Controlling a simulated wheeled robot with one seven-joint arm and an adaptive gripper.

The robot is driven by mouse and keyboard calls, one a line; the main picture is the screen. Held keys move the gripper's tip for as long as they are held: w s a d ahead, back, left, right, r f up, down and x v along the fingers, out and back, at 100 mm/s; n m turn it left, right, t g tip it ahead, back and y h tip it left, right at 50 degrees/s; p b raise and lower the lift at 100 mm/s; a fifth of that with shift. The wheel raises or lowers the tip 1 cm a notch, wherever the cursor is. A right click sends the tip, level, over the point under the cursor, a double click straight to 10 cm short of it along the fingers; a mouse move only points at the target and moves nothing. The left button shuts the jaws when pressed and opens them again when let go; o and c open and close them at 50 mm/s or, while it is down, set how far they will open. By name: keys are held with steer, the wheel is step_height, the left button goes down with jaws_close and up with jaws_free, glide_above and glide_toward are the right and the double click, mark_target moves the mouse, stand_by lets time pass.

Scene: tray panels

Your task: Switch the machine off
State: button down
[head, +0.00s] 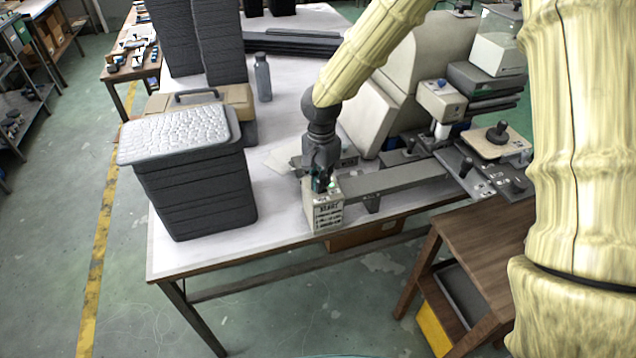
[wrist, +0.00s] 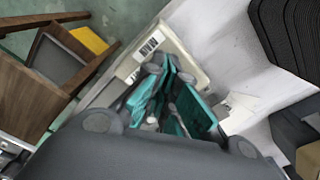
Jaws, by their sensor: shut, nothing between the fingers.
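The machine (head: 432,48) is a large beige body at the back right of the table, partly hidden behind my arm. A long grey beam (head: 395,182) runs from its side to a small beige box (head: 326,214) with a printed label at the table's front edge. A small green spot (head: 332,184) shows on top of the box. My gripper (head: 320,186) points down at the top of this box, fingers shut and empty. In the wrist view my teal fingers (wrist: 168,88) cover part of the box (wrist: 143,50). I cannot tell whether they touch it.
A stack of dark trays (head: 195,195) stands left of the box, with a grey bottle (head: 262,78) behind. A wooden stool (head: 490,245) stands in front. White tabletop (head: 270,215) is bare between trays and box.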

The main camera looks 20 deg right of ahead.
steer(key=shift+f, duration=0.3)
steer(key=shift+r, duration=0.1)
steer(key=shift+r+p, duration=2.5)
steer(key=shift+r, duration=0.95)
